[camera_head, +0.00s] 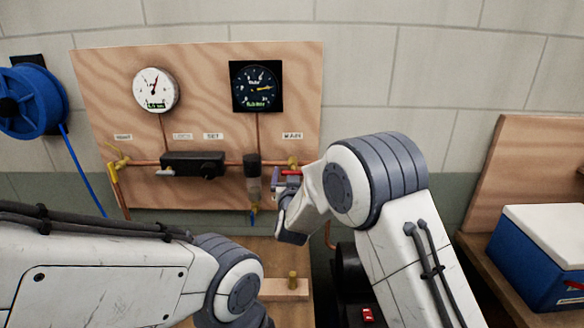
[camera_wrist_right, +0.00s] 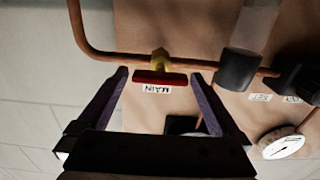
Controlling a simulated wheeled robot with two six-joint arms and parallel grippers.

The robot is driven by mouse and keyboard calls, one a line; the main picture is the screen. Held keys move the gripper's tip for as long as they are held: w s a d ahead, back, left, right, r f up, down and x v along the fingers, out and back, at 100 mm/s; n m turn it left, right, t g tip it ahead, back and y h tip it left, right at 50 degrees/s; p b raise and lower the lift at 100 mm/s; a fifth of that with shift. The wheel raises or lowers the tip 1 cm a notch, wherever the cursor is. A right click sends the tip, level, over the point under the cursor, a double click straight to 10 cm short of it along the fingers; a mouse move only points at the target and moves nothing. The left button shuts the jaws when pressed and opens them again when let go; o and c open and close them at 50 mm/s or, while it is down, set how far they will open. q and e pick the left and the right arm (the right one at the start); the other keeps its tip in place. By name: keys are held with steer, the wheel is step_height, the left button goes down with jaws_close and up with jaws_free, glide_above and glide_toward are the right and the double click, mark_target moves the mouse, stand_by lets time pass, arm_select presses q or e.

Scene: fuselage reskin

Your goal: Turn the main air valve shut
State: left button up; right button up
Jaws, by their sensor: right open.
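The main air valve has a brass body (camera_head: 292,161) and a red handle (camera_head: 290,173), on the copper pipe below the "MAIN" label (camera_head: 292,136). In the right wrist view the red handle (camera_wrist_right: 152,77) lies about parallel to the pipe. My right gripper (camera_wrist_right: 160,78) is open there, with one purple finger beyond each end of the handle. I cannot tell whether a finger touches it. In the head view my right gripper (camera_head: 279,180) is at the valve, partly hidden by its own wrist. Of my left arm only links show; its gripper is out of view.
The plywood panel (camera_head: 215,75) carries a white round gauge (camera_head: 156,89), a black square gauge (camera_head: 256,86), a black regulator block (camera_head: 193,164) and a filter bowl (camera_head: 252,180) just left of the valve. A blue hose reel (camera_head: 30,102) hangs at left; a blue cooler (camera_head: 540,260) stands at right.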

steer(key=shift+w, duration=0.5)
steer(key=shift+c, duration=0.3)
steer(key=c, duration=1.2)
steer(key=shift+o, duration=0.2)
steer(key=shift+f+b, duration=0.15)
steer(key=shift+b, duration=0.35)
steer(key=m+b, duration=0.4)
steer(key=b, duration=0.2)
steer(key=m+b, duration=0.5)
steer(key=b, duration=0.1)
steer(key=m+b, duration=0.4)
steer(key=b, duration=0.2)
steer(key=shift+d+f+m+b, duration=0.2)
steer(key=shift+f+m+b, duration=0.05)
steer(key=shift+m+b, duration=0.15)
steer(key=shift+r+m+b, duration=0.1)
steer(key=shift+m+b, duration=1.5)
steer(key=shift+m, duration=0.5)
